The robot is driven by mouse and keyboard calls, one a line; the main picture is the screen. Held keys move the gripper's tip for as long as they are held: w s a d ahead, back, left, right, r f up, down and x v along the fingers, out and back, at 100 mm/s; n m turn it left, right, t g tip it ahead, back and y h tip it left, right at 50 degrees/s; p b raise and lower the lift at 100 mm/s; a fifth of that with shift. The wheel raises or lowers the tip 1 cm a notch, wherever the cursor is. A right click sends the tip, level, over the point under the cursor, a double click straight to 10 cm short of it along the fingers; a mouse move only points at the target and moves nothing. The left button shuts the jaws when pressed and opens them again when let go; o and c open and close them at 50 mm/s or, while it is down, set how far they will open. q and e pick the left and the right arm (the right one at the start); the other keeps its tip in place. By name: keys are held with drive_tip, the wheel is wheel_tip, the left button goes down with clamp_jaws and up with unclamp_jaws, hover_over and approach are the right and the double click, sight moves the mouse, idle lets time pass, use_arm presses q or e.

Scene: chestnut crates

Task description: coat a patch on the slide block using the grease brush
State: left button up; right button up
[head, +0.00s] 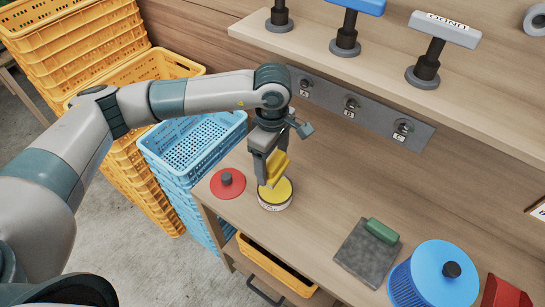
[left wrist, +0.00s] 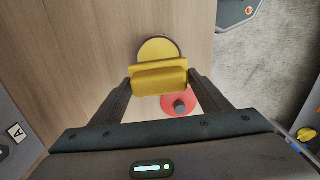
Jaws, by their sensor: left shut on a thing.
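My left gripper (head: 272,170) is shut on a yellow block-shaped tool, which I take for the grease brush (head: 276,168). It holds the brush tilted, right over a round tin (head: 276,202) with a yellow top surface. In the left wrist view the brush (left wrist: 160,77) sits between both fingertips and overlaps the tin's yellow disc (left wrist: 158,48). Whether the brush touches the yellow surface is unclear. A flat grey slab (head: 362,259), possibly the slide block, lies on the bench to the right, with a green block (head: 382,231) on its far edge. My right gripper is not in view.
A red lid with a dark knob (head: 227,183) lies left of the tin. A blue ribbed container (head: 435,277) and a red object (head: 505,293) stand at the right. Yellow crates (head: 150,75) and blue crates (head: 190,150) are stacked left of the bench. Bench between tin and slab is clear.

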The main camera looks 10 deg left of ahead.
use_arm(q)
drive_tip(key=shift+f, duration=0.1)
idle(0.4)
drive_tip(key=shift+f, duration=0.9)
drive_tip(key=shift+f+b, duration=0.35)
drive_tip(key=shift+f, duration=1.65)
drive_tip(key=shift+f, duration=0.2)
drive_tip(key=shift+f+b, duration=0.25)
drive_tip(key=shift+b, duration=0.3)
